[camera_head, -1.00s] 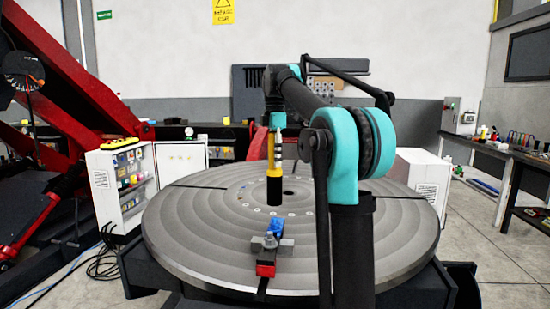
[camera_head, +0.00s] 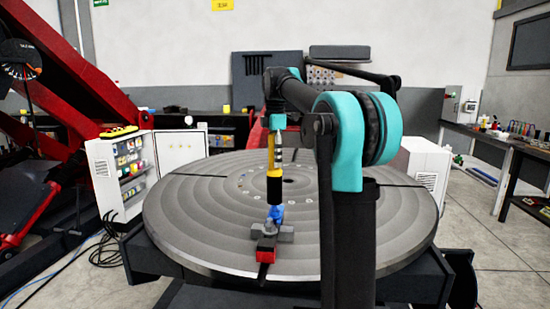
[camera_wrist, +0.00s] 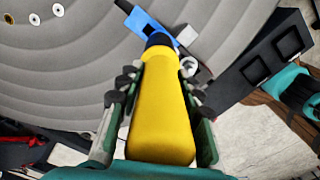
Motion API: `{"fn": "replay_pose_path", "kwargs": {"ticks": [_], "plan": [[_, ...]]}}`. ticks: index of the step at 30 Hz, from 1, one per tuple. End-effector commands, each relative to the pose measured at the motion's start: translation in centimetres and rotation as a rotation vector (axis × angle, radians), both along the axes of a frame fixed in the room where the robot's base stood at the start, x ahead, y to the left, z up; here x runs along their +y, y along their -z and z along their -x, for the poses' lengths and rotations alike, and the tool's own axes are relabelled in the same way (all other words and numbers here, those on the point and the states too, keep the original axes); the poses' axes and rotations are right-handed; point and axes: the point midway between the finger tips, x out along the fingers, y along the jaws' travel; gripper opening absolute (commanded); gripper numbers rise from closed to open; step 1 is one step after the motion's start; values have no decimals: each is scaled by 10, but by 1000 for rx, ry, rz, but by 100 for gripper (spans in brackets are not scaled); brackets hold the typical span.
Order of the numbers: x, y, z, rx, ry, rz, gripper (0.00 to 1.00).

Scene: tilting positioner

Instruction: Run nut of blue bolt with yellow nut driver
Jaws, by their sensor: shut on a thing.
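The yellow nut driver (camera_head: 274,168) stands upright in my gripper (camera_head: 276,142) in the head view, its black end pointing down. In the wrist view my gripper (camera_wrist: 158,78) is shut on the yellow handle (camera_wrist: 160,120), and its dark socket end (camera_wrist: 158,40) covers part of a blue piece. The blue bolt piece (camera_head: 276,213) sits on the round plate, right below the driver's end. I cannot tell whether they touch. The nut is hidden. The blue piece also shows in the wrist view (camera_wrist: 136,20).
A grey clamp (camera_head: 284,233) and a red block (camera_head: 263,250) sit just in front of the blue piece on the round grey plate (camera_head: 190,225). A bright ring-shaped end (camera_wrist: 188,66) shows beside the driver in the wrist view. The rest of the plate is mostly clear.

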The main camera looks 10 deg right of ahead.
Motion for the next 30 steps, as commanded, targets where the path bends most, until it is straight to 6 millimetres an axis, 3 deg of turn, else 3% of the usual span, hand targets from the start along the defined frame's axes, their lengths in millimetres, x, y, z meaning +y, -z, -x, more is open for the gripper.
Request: {"fn": "replay_pose_path", "kwargs": {"ticks": [10, 30], "plan": [[0, 2, 0, 0, 0, 0, 1], [0, 30, 0, 0, 0, 0, 1]]}}
